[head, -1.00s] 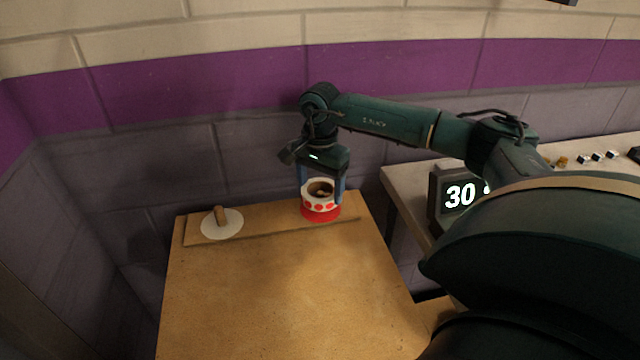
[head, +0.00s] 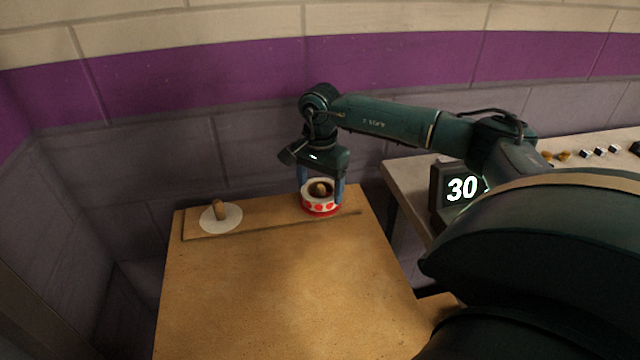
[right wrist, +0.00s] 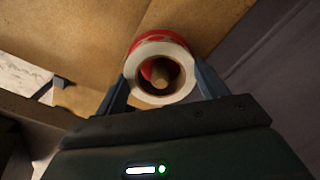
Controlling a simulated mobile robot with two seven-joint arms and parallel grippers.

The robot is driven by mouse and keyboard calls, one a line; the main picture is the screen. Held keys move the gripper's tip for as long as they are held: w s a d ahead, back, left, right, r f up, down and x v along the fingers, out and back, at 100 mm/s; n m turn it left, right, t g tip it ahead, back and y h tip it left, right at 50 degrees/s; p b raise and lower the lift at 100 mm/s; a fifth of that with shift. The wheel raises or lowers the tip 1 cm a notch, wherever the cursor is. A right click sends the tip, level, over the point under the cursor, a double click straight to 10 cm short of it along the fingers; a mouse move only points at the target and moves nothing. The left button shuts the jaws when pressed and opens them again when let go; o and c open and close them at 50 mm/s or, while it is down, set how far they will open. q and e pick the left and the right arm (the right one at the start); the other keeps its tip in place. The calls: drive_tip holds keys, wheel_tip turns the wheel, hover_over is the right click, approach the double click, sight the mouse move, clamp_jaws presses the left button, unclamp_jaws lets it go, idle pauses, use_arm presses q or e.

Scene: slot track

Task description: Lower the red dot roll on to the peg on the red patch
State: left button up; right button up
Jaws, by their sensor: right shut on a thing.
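The red dot roll (head: 322,208) is a white ring with red dots, at the back right of the wooden table. My right gripper (head: 321,192) points down and is shut on the roll, one finger on each side. In the right wrist view the roll (right wrist: 178,92) sits between the fingers, and the wooden peg (right wrist: 161,74) shows inside its hole. The peg top (head: 320,188) also shows in the hole in the head view. The red patch (right wrist: 146,70) is partly hidden under the roll. I cannot tell whether the roll touches it. My left gripper is not in view.
A second wooden peg (head: 219,209) stands on a white round patch (head: 233,222) at the back left of the table. The front of the wooden table (head: 270,295) is clear. A side bench with a display reading 30 (head: 461,188) is at the right.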

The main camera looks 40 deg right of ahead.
idle(0.3)
drive_tip(key=shift+f, duration=0.15)
drive_tip(key=shift+f+b, duration=0.3)
drive_tip(key=o, duration=1.1)
